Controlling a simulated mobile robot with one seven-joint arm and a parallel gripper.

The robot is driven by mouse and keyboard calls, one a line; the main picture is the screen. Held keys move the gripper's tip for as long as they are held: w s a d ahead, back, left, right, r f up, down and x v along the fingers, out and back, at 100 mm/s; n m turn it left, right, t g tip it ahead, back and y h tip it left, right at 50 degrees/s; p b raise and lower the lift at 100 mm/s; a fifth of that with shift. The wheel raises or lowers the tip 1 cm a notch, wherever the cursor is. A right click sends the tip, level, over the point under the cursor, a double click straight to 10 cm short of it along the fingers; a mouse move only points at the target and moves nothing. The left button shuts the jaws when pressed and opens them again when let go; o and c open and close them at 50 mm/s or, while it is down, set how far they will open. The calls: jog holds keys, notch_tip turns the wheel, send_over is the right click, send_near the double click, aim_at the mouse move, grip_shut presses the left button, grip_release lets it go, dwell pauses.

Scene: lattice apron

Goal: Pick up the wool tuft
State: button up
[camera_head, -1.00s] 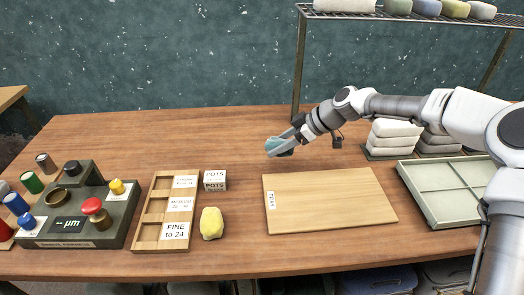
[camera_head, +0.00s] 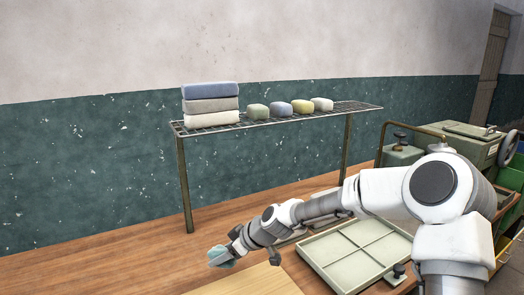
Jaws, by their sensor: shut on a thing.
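My gripper (camera_head: 226,256) is at the lower middle of the view, above the wooden table. It is shut on a pale teal wool tuft (camera_head: 219,261), which sticks out at its fingertips. The tuft is small in the picture and partly hidden by the fingers. Several more soft tufts sit in a row on the wire shelf: a green one (camera_head: 258,111), a blue one (camera_head: 280,109), a yellow one (camera_head: 302,106) and a whitish one (camera_head: 322,104).
The wire rack (camera_head: 270,122) stands at the back with folded stacked cloths (camera_head: 210,105) on its left end. A pale divided tray (camera_head: 352,252) lies right of my gripper, below my arm. A wooden board (camera_head: 250,283) is at the bottom edge. A green machine (camera_head: 460,145) stands at the right.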

jog(key=d+m+t, duration=0.1)
jog(key=d, duration=0.1)
jog(key=d+f+m+t+h+p, duration=0.1)
jog(key=d+m, duration=0.1)
jog(key=d, duration=0.1)
jog(key=d+m+t+h, duration=0.1)
jog(key=d+m, duration=0.1)
jog(key=d, duration=0.1)
jog(key=shift+w+d+f, duration=0.15)
jog(key=shift+w+d, duration=0.1)
jog(key=d+m+h, duration=0.1)
jog(key=d, duration=0.2)
jog(key=s+d+m+t+h+p, duration=0.1)
jog(key=d+m, duration=0.1)
jog(key=d, duration=0.2)
jog(key=d+m+h+p, duration=0.1)
jog(key=d+m+h, duration=0.1)
jog(key=d, duration=0.2)
jog(key=shift+s+f+t, duration=0.1)
jog(key=shift+s+t, duration=0.2)
jog(key=shift+t, duration=0.1)
jog(key=s+d+r+m+h, duration=0.2)
jog(key=s+d, duration=0.3)
jog(key=s, duration=0.1)
jog(key=shift+d+r+m, duration=0.15)
jog(key=shift+r+m, duration=0.05)
jog(key=shift+m, duration=0.2)
jog(key=shift+s, duration=0.1)
